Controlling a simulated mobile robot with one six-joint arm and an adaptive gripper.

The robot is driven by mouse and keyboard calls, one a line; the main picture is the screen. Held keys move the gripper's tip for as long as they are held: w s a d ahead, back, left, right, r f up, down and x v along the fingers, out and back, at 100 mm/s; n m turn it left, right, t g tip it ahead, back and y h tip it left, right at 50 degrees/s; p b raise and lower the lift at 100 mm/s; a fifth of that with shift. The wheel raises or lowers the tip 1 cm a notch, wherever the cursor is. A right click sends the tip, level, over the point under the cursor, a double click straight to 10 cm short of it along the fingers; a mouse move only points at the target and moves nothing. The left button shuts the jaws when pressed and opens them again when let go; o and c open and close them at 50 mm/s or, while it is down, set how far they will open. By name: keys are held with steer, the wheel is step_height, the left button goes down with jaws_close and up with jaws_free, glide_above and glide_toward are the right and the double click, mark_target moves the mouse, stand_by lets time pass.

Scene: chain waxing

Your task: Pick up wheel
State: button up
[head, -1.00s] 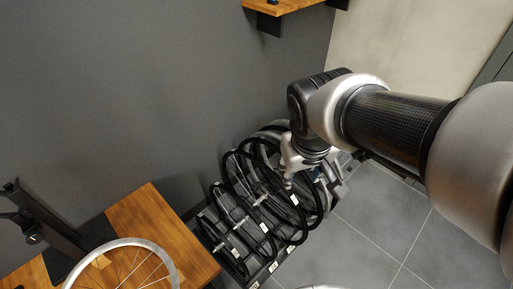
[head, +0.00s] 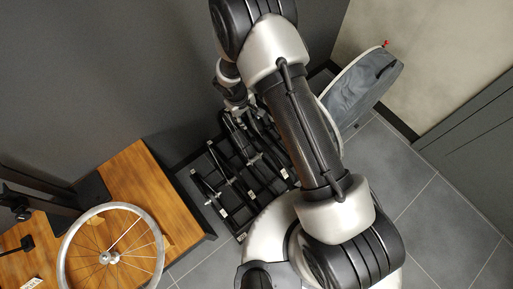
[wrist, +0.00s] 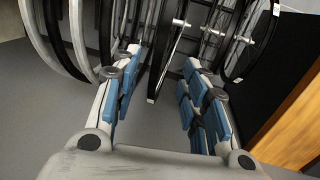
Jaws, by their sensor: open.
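Several wheels with black tyres stand in a dark rack (head: 232,200), partly hidden by my arm in the head view. In the wrist view my gripper (wrist: 160,62) is open, with blue pads on both fingers. A thin black-tyred wheel (wrist: 168,58) shows edge-on in the gap between the fingers. I cannot tell whether either finger touches it. More wheels (wrist: 62,40) stand close on the left, and another wheel (wrist: 245,38) with a white hub stands on the right. In the head view the gripper is at the rack's far end, mostly hidden.
A wooden bench (head: 150,185) stands left of the rack, with a bare silver-rimmed wheel (head: 72,245) at it. A dark stand (head: 30,200) is at far left. A grey bin-like object (head: 362,88) stands right of my arm. Tiled floor (head: 430,215) is clear at right.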

mark_target(254, 133)
steer(key=f+b, duration=0.1)
steer(key=f, duration=0.3)
steer(key=d+f+b, duration=0.1)
steer(key=f, duration=0.3)
steer(key=w+f+b, duration=0.1)
steer(key=f, duration=0.3)
steer(key=shift+d+f, duration=0.2)
steer(key=shift+d, duration=0.2)
steer(key=f, duration=0.1)
steer(key=f+b, duration=0.1)
steer(key=f, duration=0.1)
steer(key=f+b, duration=0.1)
steer(key=f, duration=0.1)
steer(key=shift+w+d, duration=0.25)
steer(key=shift+d, duration=0.05)
steer(key=shift+f+b, duration=0.2)
steer(key=shift+b, duration=0.45)
steer(key=shift+c, duration=0.2)
jaws_close()
stand_by(0.3)
